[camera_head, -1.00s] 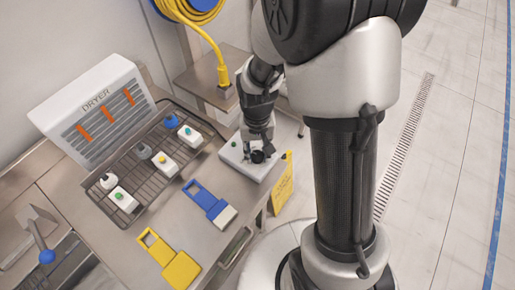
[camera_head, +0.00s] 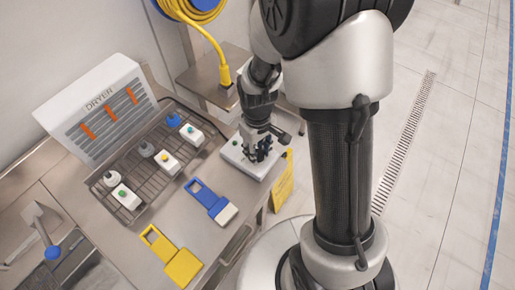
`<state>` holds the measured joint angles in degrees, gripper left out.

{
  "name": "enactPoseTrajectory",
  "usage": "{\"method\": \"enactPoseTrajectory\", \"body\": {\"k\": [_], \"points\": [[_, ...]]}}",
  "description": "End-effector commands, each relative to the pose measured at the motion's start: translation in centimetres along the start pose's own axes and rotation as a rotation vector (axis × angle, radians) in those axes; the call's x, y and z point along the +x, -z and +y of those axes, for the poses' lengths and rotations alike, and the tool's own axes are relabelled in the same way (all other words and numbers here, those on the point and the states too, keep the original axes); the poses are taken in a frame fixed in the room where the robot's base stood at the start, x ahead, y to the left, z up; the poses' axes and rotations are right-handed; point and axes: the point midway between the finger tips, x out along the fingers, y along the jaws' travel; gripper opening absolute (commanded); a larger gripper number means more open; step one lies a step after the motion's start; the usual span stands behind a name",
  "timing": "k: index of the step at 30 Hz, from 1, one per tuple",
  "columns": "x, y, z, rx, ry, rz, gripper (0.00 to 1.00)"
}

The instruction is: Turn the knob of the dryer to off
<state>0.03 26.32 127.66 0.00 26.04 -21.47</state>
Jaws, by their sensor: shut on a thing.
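The dryer (camera_head: 98,108) is a white box with a grey vented front and orange strips, at the back left of the steel counter. A small light-grey box (camera_head: 238,158) stands at the counter's right end, under my gripper. My gripper (camera_head: 262,152) points down at the top of this box and is shut on a small dark part there, which looks like a knob. The fingers hide most of that part, so its setting cannot be read.
A wire rack (camera_head: 150,160) holds several small bottles and boxes. A blue scraper (camera_head: 209,199) and a yellow scraper (camera_head: 171,258) lie on the counter (camera_head: 130,235) in front. A yellow hose (camera_head: 223,72) hangs behind my gripper. A yellow sign (camera_head: 284,181) stands beside the counter's right edge.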

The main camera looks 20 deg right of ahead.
Motion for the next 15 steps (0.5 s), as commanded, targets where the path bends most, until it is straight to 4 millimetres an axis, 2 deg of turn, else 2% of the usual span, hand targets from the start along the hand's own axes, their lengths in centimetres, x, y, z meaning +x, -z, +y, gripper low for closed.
{"method": "enactPoseTrajectory", "body": {"k": [12,13,15], "points": [[-0.04,0.07,0.02,-0.008,-0.001,0.002,0.06],[-0.04,0.07,0.02,-0.008,-0.001,0.002,0.31],[-0.04,0.06,0.02,-0.008,-0.001,0.002,0.36]]}}
